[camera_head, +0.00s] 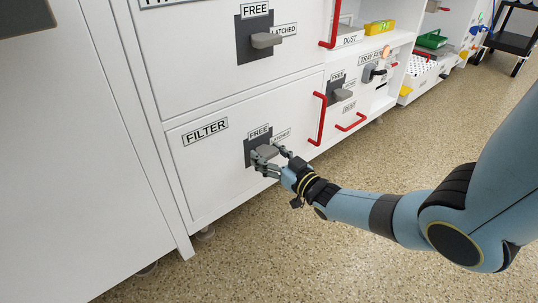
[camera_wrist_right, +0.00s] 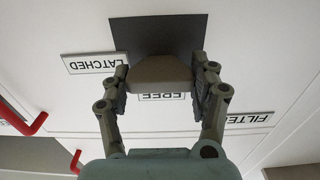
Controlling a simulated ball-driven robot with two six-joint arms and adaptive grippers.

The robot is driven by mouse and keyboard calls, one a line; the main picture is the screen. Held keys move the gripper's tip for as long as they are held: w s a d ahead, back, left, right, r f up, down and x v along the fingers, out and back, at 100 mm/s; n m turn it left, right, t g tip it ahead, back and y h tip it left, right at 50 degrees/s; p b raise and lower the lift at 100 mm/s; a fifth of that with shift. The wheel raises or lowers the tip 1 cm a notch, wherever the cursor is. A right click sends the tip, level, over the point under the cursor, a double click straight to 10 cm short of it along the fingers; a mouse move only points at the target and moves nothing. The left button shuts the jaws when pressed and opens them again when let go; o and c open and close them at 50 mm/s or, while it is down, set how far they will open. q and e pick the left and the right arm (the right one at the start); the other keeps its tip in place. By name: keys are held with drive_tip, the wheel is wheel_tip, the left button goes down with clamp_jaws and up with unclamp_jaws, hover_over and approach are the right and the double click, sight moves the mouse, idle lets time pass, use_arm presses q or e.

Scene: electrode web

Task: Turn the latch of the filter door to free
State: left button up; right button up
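The filter door (camera_head: 205,165) is a white lower panel with a FILTER label. Its latch is a grey handle (camera_head: 267,151) on a dark square plate, with a FREE label (camera_head: 258,132) above and a LATCHED label to the right. My right gripper (camera_head: 268,160) is at this latch. In the right wrist view the picture is upside down, and the two fingers (camera_wrist_right: 160,95) close on both sides of the grey handle (camera_wrist_right: 160,73). The handle partly covers the FREE label there. Its exact angle is hard to tell. My left gripper is not in view.
Above is another door with a similar latch (camera_head: 266,40). Red bar handles (camera_head: 318,118) stand out from the cabinet to the right of the latch. Shelves with bins (camera_head: 432,40) and a dark cart (camera_head: 510,42) are further back. The speckled floor (camera_head: 250,255) is clear.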

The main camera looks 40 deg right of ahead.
drive_tip(key=c, duration=0.6)
